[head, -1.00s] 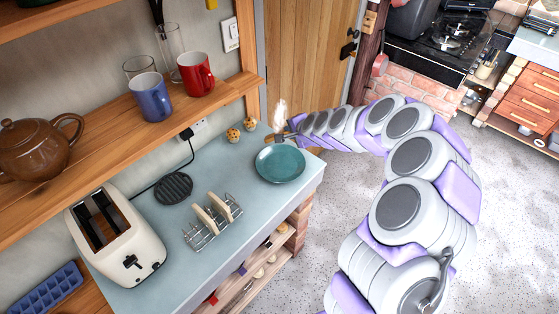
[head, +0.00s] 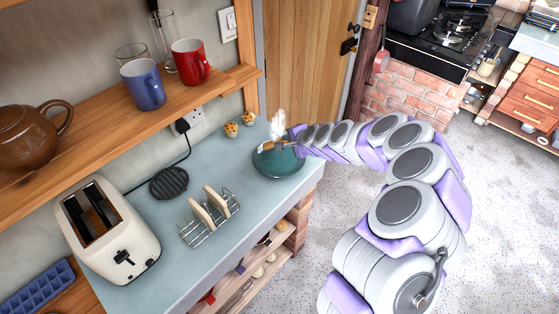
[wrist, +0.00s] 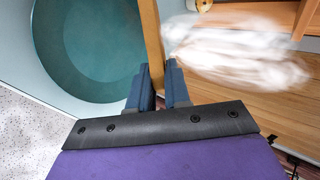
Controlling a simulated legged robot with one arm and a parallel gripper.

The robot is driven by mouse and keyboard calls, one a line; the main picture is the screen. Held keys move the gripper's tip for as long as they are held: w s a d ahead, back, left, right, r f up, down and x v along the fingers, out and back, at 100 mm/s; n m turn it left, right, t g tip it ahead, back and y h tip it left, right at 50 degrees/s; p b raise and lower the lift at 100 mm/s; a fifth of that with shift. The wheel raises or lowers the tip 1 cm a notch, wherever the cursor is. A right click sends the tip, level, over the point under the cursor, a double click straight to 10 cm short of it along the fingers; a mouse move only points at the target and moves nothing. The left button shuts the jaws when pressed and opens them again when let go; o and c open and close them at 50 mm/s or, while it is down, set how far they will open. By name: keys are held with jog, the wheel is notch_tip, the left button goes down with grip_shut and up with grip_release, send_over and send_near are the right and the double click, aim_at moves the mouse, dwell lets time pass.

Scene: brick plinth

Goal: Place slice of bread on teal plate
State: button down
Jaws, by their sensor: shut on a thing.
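My gripper (wrist: 158,88) is shut on a slice of bread (wrist: 152,40), which shows edge-on as a thin tan strip in the wrist view. In the head view the bread (head: 266,146) is small, browned and partly hidden by my gripper (head: 290,142). It overlaps the back part of the teal plate (head: 280,169). I cannot tell how far above the plate it is. The plate lies on the counter near its right end and fills the upper left of the wrist view (wrist: 90,60). A white wispy plume, like steam, shows by the bread.
A wire rack (head: 205,222) with two bread slices stands left of the plate. A white toaster (head: 110,235) and a dark round mat (head: 169,183) are further left. Shelves with mugs (head: 143,85) hang above the blue-grey counter (head: 145,205).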

jog(key=shift+f+b, duration=1.3)
jog(key=shift+f, duration=0.45)
jog(key=c, duration=1.2)
grip_release()
jog(key=shift+c, duration=0.2)
jog(key=p+v, duration=0.5)
jog(key=v, duration=0.3)
jog(key=shift+p, duration=0.4)
jog(key=shift+r, duration=0.15)
